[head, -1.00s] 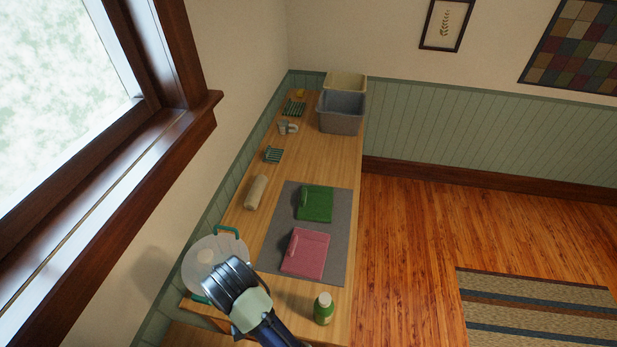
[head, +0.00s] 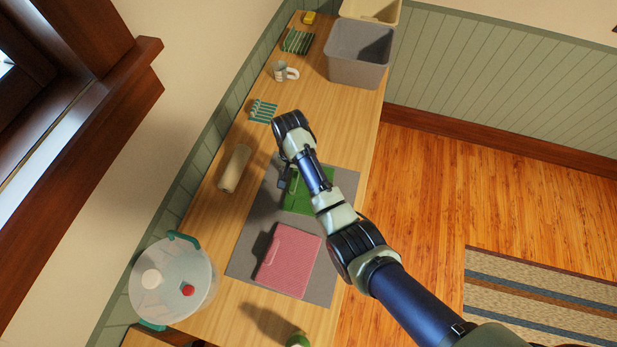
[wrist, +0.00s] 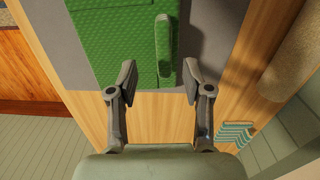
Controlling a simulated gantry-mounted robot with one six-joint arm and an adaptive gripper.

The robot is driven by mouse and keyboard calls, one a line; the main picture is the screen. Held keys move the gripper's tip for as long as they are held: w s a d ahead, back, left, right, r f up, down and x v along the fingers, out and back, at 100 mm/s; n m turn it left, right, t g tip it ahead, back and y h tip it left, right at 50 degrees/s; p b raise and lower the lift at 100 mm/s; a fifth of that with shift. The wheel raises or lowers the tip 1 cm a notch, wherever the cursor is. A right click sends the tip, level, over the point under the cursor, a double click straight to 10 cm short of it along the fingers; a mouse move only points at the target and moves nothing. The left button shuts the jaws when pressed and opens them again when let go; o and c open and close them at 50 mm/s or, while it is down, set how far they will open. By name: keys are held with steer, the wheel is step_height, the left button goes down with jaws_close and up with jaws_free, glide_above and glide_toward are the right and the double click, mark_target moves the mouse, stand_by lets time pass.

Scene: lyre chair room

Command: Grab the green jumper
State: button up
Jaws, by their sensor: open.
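The green jumper (head: 297,202) lies folded on the grey mat (head: 250,240), partly covered by my arm in the head view. In the wrist view the green jumper (wrist: 122,45) fills the upper middle, with a raised roll or folded sleeve along its right side. My gripper (wrist: 160,78) is open and empty, its two fingers spread on either side of the roll's near end. I cannot tell its exact height above the jumper; no contact shows. In the head view the fingers are mostly hidden by my wrist.
A folded pink garment (head: 288,262) lies beside the green jumper on the mat. A beige roll (head: 234,169), a teal striped cloth (head: 263,111) and a mug (head: 284,71) stand along the wall side. A grey bin (head: 357,70) is at the far end, a lidded clear tub (head: 200,285) at the near end.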

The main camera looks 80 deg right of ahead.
mark_target(294, 180)
steer(key=f, duration=0.5)
steer(key=shift+w+f+b, duration=0.2)
steer(key=shift+f+b, duration=0.05)
steer(key=shift+b, duration=0.1)
jaws_close()
